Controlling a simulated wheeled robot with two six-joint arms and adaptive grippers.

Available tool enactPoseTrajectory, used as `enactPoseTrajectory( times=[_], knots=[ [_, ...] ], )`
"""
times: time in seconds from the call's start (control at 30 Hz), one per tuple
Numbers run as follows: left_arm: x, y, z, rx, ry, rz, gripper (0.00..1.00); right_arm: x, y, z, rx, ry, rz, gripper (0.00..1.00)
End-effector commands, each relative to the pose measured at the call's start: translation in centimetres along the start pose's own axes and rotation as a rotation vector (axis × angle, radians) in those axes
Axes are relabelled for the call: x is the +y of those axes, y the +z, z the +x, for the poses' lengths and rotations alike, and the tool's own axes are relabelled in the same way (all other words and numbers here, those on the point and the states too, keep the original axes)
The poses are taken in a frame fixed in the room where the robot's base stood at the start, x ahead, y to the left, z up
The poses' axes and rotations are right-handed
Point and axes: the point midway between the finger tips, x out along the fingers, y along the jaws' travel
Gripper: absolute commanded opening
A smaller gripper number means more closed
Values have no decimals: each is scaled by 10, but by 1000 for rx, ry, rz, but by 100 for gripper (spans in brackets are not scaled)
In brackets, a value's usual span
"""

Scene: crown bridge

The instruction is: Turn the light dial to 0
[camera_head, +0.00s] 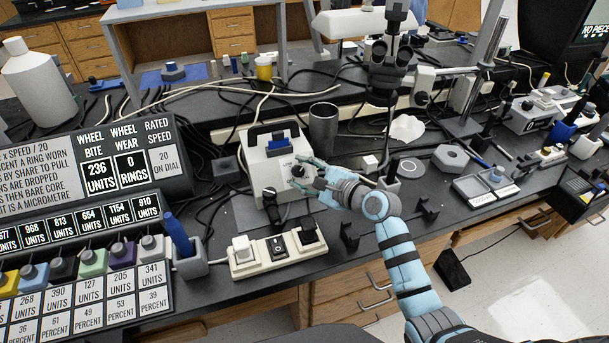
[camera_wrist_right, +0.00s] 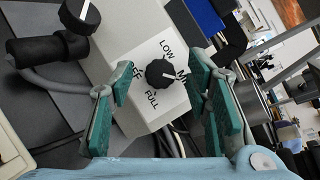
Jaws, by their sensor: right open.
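A small black dial (camera_wrist_right: 160,73) sits on the face of a white box (camera_wrist_right: 140,40). Around it are the labels LOW, FULL, one partly hidden starting with M, and one partly covered that looks like OFF. The dial's white mark points to the right in the wrist view, near the M label. No 0 is readable there. In the head view the dial (camera_head: 297,171) is small on the white box (camera_head: 265,172). My right gripper (camera_wrist_right: 161,80) is open, its green fingers on either side of the dial with gaps visible. It also shows in the head view (camera_head: 308,173). My left gripper is out of view.
A larger black knob (camera_wrist_right: 80,15) with a white line is at upper left of the wrist view. A dark cup (camera_head: 323,128) stands behind the gripper. A power strip (camera_head: 275,248) lies in front of the box. A microscope (camera_head: 388,65) stands behind, and cables cover the bench.

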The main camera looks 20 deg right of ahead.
Motion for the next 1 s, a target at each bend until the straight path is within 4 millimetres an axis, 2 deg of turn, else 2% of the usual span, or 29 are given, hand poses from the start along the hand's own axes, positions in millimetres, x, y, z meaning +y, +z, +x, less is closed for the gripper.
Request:
enactPoseTrajectory(
  times=[0.07, 0.33, 0.67, 1.0],
  knots=[
    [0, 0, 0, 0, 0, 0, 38, 0, 0, 0, 0, 0, 0, 43],
    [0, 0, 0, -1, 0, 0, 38, 0, 0, -1, 1, 0, -1, 0],
    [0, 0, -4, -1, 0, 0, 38, -1, 0, -1, 1, 16, -28, 0],
    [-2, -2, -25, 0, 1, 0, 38, -5, 2, -2, -7, 114, -193, 0]
  ],
)
